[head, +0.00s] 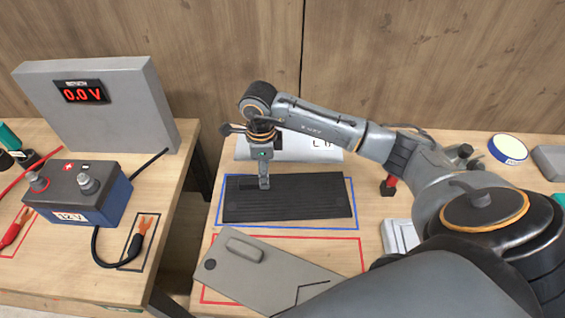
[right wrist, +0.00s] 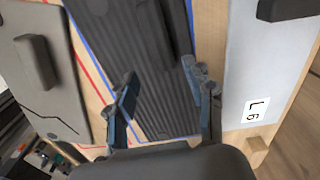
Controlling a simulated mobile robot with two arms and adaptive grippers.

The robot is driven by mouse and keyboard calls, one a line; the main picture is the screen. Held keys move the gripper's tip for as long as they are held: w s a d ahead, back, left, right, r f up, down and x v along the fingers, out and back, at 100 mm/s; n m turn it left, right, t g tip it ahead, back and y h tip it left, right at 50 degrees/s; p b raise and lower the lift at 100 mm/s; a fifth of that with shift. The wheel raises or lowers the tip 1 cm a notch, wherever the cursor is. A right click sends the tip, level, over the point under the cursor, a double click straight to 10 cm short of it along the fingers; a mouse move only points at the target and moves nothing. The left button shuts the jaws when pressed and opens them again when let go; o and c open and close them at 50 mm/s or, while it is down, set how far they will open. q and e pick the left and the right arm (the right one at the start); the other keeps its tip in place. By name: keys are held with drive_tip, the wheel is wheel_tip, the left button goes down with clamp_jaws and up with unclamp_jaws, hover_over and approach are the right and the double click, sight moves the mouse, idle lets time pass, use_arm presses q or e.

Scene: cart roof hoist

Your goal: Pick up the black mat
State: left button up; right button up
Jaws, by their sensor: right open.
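The black mat (head: 312,199) is ribbed and lies flat inside a blue outline on the right-hand wooden table. In the right wrist view the mat (right wrist: 125,35) runs up between and beyond my fingers, with a darker raised bar on it. My right gripper (head: 264,185) points down over the left part of the mat. In the right wrist view the right gripper (right wrist: 163,84) is open, its two fingers apart with nothing between them but the view of the mat below. Whether the fingertips touch the mat cannot be told. My left gripper is not in view.
A grey plate with a handle (head: 270,277) lies over a red outline in front of the mat. A pale labelled panel (head: 290,148) is behind it. The left table holds a 12V battery (head: 80,190) and a voltmeter box (head: 120,110). A gap separates the tables.

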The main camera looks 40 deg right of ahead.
sight(286, 193)
drive_tip(key=f+p, duration=0.1)
drive_tip(key=f, duration=0.1)
drive_tip(key=f+p, duration=0.1)
drive_tip(key=f, duration=0.1)
drive_tip(key=shift+w+d+f, duration=0.15)
drive_tip(key=shift+w+d, duration=0.05)
drive_tip(key=shift+f, duration=0.3)
clamp_jaws()
